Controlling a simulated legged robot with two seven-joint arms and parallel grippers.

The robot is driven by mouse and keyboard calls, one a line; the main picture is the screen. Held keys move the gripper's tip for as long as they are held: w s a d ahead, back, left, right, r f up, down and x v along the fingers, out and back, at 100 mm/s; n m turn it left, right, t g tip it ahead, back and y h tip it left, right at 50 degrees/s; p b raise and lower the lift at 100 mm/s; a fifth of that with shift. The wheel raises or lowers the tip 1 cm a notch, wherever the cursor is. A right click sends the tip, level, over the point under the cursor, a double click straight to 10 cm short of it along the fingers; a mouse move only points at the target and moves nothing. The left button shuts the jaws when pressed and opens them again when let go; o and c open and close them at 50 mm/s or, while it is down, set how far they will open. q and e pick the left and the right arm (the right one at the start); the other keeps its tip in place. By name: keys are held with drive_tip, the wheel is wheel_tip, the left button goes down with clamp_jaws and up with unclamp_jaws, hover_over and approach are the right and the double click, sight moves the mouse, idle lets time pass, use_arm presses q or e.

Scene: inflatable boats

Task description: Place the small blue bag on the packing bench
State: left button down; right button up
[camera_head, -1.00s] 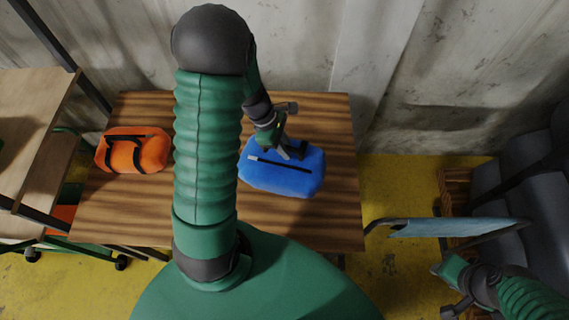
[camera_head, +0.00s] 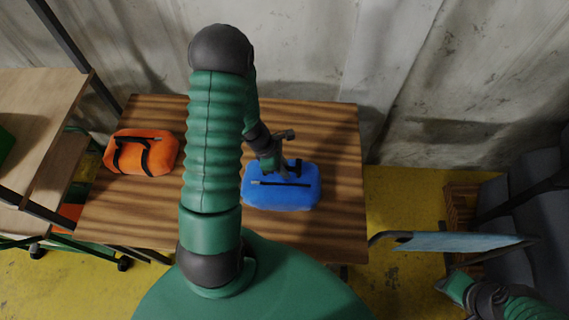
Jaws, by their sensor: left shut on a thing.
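The small blue bag (camera_head: 284,196) is on or just over the right part of the striped wooden bench (camera_head: 335,150); I cannot tell whether its underside touches the wood. My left gripper (camera_head: 284,172) is over the bag's top and shut on it near the black strap. The fingertips are partly hidden against the bag. My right gripper (camera_head: 452,294) is at the lower right, away from the bench and the bag; its jaws are too unclear to judge.
An orange bag (camera_head: 142,153) with black straps lies on the bench's left part. A wooden shelf (camera_head: 40,100) stands at the left. A light blue panel (camera_head: 460,242) and dark grey seats (camera_head: 525,190) are at the right. A pale wall (camera_head: 300,50) closes off the back.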

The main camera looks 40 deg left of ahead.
use_arm(q)
drive_tip(key=shift+d+r, duration=0.1)
drive_tip(key=shift+d, duration=0.3)
drive_tip(key=c, duration=1.4)
unclamp_jaws()
drive_tip(key=shift+o, duration=0.2)
use_arm(e)
drive_tip(key=shift+d+f, duration=0.1)
drive_tip(key=shift+d, duration=0.35)
drive_tip(key=shift+a, duration=0.1)
